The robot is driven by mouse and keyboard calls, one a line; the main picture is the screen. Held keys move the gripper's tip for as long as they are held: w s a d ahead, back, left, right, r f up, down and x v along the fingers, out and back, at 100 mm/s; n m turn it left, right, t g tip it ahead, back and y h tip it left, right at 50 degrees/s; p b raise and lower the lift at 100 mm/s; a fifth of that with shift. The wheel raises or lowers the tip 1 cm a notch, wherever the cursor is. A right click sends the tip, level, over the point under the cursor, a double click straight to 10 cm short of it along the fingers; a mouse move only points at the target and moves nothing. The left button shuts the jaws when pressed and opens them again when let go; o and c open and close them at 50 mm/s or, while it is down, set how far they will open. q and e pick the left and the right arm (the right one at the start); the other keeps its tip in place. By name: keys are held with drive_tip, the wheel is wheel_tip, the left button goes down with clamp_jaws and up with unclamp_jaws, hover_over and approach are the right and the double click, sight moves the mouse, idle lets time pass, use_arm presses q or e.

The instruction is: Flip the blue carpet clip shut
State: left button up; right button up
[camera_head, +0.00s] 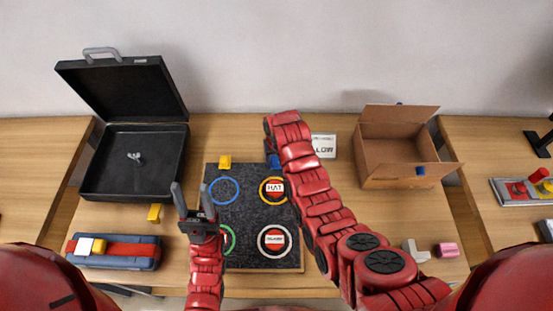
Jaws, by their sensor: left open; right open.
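A small blue clip (273,161) sits at the far edge of the dark speckled carpet (248,187). My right arm partly covers it, so I cannot tell whether its flap is up or down. My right gripper (270,146) points down right at the blue clip; only a small dark part of it shows, and its fingertips are hidden. I cannot tell whether it touches the clip. My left gripper (191,194) is open and empty, fingers upward, over the carpet's left edge.
A yellow clip (225,161) is on the carpet's far edge, left of the blue one. Coloured rings lie on the carpet. An open black case (88,172) stands left, an open cardboard box (385,172) right, and a white sign (324,146) behind my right arm.

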sight(276, 160)
drive_tip(key=r, duration=0.1)
drive_tip(key=r+b, duration=0.1)
drive_tip(key=r, duration=0.1)
drive_tip(key=r+b, duration=0.1)
drive_tip(key=shift+s+r, duration=0.3)
wheel_tip(276, 160, up, 12)
drive_tip(key=s+p, duration=0.2)
drive_tip(key=p, duration=0.8)
drive_tip(key=shift+d, duration=0.25)
